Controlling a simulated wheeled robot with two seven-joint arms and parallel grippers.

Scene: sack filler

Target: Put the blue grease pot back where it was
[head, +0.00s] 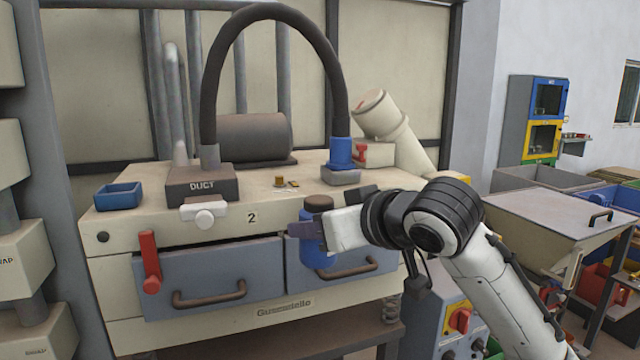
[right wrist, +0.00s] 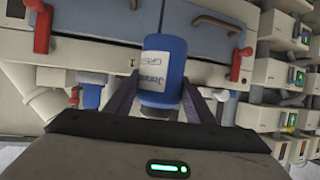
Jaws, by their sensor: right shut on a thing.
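The blue grease pot (head: 318,252) has a brown lid and is held upright in front of the machine's drawers. My right gripper (head: 306,230) is shut on it, with a finger seen across its upper part. In the right wrist view the pot (right wrist: 163,72) sits between the two fingers, and its white label appears upside down. The pot seems clear of the drawer front, but the exact gap cannot be told. My left gripper is not in view.
The machine top (head: 300,200) carries a blue tray (head: 119,196), a duct block (head: 202,185), a blue hose collar (head: 341,153) and small brass pieces (head: 280,181). A red lever (head: 149,262) sticks out at the left drawer. Bare top lies around the brass pieces.

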